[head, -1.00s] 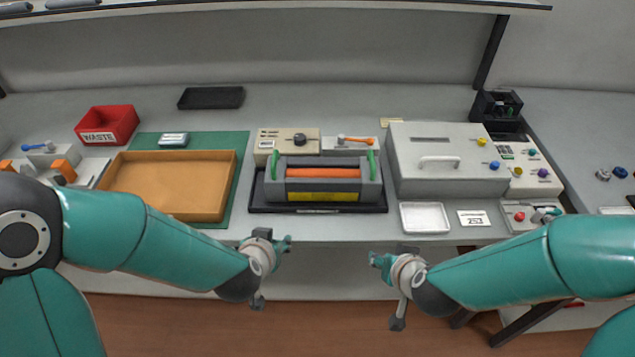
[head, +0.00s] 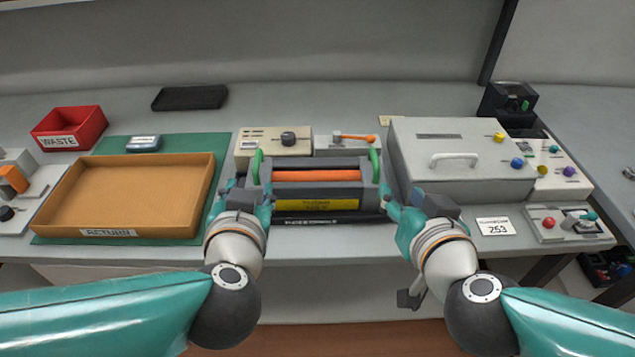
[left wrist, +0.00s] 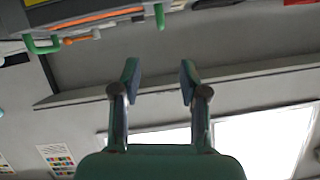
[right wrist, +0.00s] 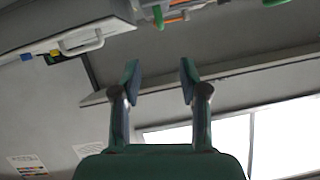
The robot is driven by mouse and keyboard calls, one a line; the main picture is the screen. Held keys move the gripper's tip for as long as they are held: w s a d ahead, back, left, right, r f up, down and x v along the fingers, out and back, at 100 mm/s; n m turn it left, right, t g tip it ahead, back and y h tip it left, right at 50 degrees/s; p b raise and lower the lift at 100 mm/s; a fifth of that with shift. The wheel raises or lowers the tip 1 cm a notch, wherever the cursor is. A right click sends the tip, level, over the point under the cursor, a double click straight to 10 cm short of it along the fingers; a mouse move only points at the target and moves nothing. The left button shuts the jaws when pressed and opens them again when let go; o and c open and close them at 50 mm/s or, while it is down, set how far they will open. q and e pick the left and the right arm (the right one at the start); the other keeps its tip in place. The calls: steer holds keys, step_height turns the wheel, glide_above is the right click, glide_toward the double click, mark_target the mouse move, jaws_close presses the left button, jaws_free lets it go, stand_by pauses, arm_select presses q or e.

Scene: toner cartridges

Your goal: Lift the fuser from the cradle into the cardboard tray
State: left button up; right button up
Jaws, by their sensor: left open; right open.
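The fuser (head: 318,190) is a dark grey unit with an orange roller, a yellow label and a green handle at each end. It sits in the black cradle (head: 330,219). The cardboard tray (head: 190,205), labelled RETURN, is empty on the green mat to the left. My left gripper (head: 243,200) is open by the fuser's left end. My right gripper (head: 403,207) is open by its right end. Neither holds anything. Part of the fuser shows upper left in the left wrist view (left wrist: 90,12); a green handle shows at the top of the right wrist view.
A grey machine (head: 450,160) with a white handle stands close to my right gripper. Control boxes (head: 275,142) stand behind the fuser. A red WASTE bin (head: 68,128) and a black tray (head: 189,97) are at the back left.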

mark_target(257, 163)
arm_select(q)
steer(key=x, duration=1.6)
steer(key=shift+w+f, duration=0.1)
steer(key=shift+w, duration=0.15)
arm_select(e)
steer(key=x, duration=1.6)
steer(key=shift+w+a+f, duration=0.1)
steer(key=shift+w, duration=0.15)
arm_select(q)
jaws_close()
arm_select(e)
jaws_close()
